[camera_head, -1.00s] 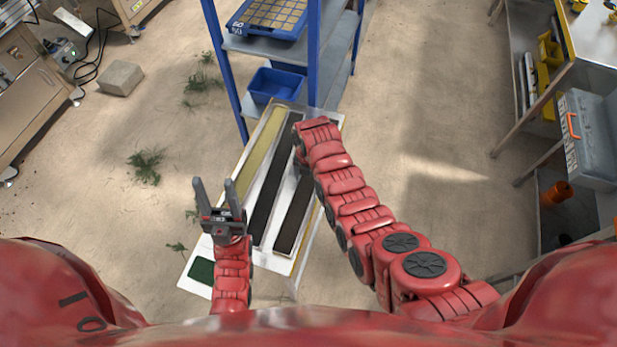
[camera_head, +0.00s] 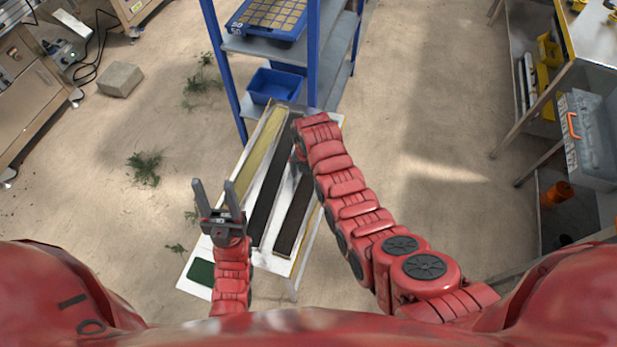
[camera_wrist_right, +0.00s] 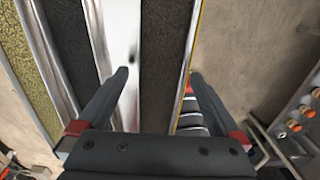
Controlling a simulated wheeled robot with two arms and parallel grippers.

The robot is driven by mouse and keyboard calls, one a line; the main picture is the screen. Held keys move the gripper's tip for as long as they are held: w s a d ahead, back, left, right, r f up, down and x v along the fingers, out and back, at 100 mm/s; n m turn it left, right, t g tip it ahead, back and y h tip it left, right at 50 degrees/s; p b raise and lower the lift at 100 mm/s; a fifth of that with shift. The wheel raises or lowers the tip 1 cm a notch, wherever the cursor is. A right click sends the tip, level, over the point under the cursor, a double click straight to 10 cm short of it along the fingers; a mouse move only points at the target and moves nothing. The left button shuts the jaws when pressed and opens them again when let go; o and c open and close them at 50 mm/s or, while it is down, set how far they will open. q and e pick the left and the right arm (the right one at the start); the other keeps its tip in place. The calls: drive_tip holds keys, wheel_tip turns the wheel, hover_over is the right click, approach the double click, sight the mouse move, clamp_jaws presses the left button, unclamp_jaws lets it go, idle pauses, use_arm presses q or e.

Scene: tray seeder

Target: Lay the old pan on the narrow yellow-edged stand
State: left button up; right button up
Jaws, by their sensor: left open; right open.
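A white bench (camera_head: 282,268) carries long narrow pans side by side. One has a yellowish granular fill (camera_head: 263,140); two have dark fill, a middle pan (camera_head: 265,205) and a right pan (camera_head: 292,220). Which is the old pan I cannot tell. A thin yellow edge (camera_wrist_right: 184,88) runs along the right side of the right dark pan (camera_wrist_right: 160,60) in the right wrist view. My right gripper (camera_wrist_right: 160,74) is open, its fingers either side of that pan in the picture; contact is unclear. In the head view my arm hides it.
A blue-framed shelf (camera_head: 270,47) stands just behind the bench, with a blue bin (camera_head: 275,85) on it. A dark green pad (camera_head: 201,271) lies at the bench's front left. A metal workbench (camera_head: 535,110) is at far right. Floor between is clear.

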wheel_tip(320, 180, up, 16)
drive_tip(key=p, duration=0.7)
